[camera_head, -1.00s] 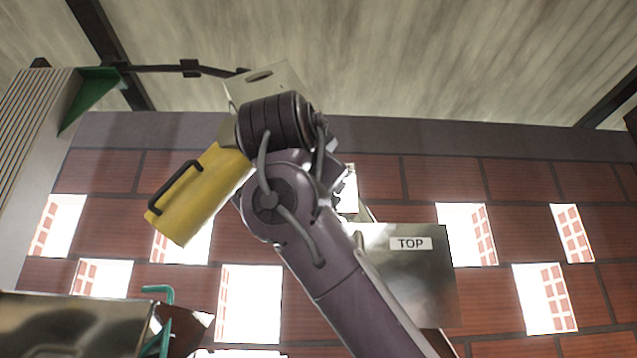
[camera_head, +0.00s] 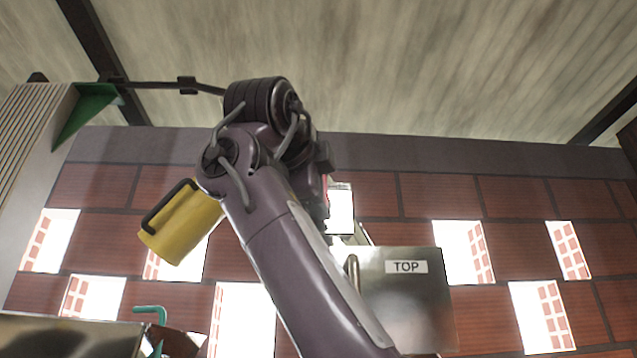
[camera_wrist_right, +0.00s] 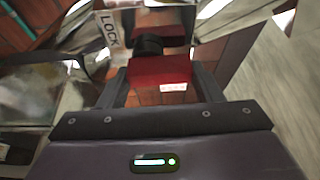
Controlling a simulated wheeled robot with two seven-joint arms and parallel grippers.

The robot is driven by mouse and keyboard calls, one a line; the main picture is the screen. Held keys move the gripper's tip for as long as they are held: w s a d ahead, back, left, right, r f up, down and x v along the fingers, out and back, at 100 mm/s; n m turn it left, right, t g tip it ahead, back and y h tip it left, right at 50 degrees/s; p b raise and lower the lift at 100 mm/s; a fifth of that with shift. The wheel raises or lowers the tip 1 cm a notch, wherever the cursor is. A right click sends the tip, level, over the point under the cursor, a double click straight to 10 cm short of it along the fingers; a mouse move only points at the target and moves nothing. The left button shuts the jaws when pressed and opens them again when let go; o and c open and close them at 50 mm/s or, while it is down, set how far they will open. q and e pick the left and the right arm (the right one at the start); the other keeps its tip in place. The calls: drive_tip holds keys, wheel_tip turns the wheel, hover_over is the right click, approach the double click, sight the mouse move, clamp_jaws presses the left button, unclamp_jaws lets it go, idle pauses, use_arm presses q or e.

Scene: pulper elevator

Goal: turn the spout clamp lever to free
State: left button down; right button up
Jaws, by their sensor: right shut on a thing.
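In the right wrist view, my right gripper (camera_wrist_right: 160,80) is shut on a red block-like lever grip (camera_wrist_right: 158,72), which sits between its two dark fingers. A small white label on the grip is too small to read. A dark round joint and a second red part lie just beyond. A white "LOCK" label (camera_wrist_right: 108,32) stands beside them at the upper left. In the head view my right arm hides most of this gripper and the clamp; only a sliver of red shows at the arm's right side. My left gripper is not in view.
In the head view a yellow cylinder with a black handle (camera_head: 182,228) is partly behind my right arm. A metal box marked "TOP" (camera_head: 405,300) stands to the arm's right. A ribbed grey panel (camera_head: 30,150) is at the left, with a metal edge (camera_head: 70,335) below.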

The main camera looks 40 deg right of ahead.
drive_tip(key=shift+m, duration=0.3)
idle(0.4)
drive_tip(key=o, duration=0.8)
drive_tip(key=shift+c, duration=0.2)
drive_tip(key=shift+o, duration=1.1)
drive_tip(key=shift+w, duration=0.15)
drive_tip(key=b+v, duration=0.1)
drive_tip(key=v, duration=0.6)
drive_tip(key=shift+s+a, duration=0.25)
drive_tip(key=shift+d, duration=0.1)
drive_tip(key=shift+r, duration=0.1)
